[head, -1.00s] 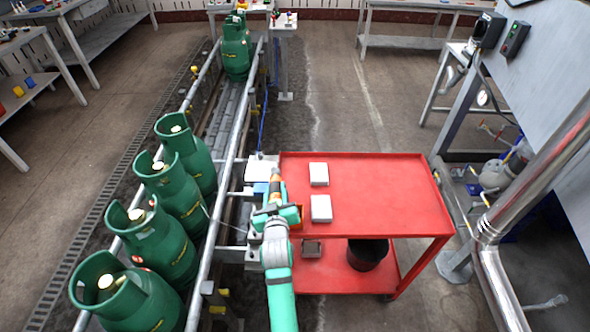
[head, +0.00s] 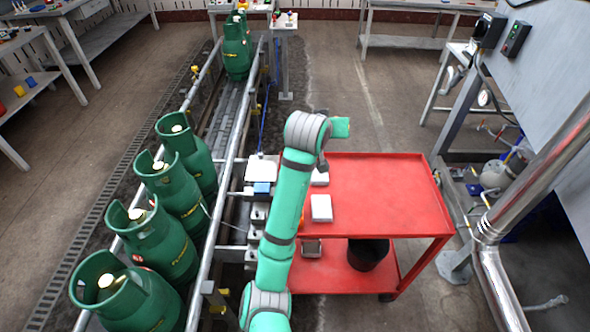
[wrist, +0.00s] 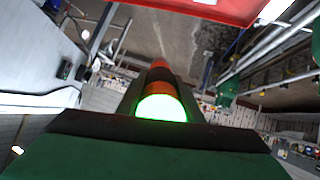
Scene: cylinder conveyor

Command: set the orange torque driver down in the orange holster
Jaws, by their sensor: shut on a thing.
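In the wrist view my gripper (wrist: 160,78) is shut on the orange torque driver (wrist: 160,88), which shows orange-red bands and a bright white end rimmed in green light. The dark fingers lie on either side of it. In the head view my raised arm hides the gripper's fingers and the driver. A small orange patch at the left edge of the red cart, beside my arm, may be the orange holster (head: 301,224). Most of it is hidden, and its opening cannot be made out. The driver is apart from it.
The red cart (head: 390,200) carries two white boxes (head: 321,208) near its left side; its right side is clear. Green gas cylinders (head: 170,240) stand on the railed conveyor at left. A shiny pipe (head: 530,170) and grey panel are at right.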

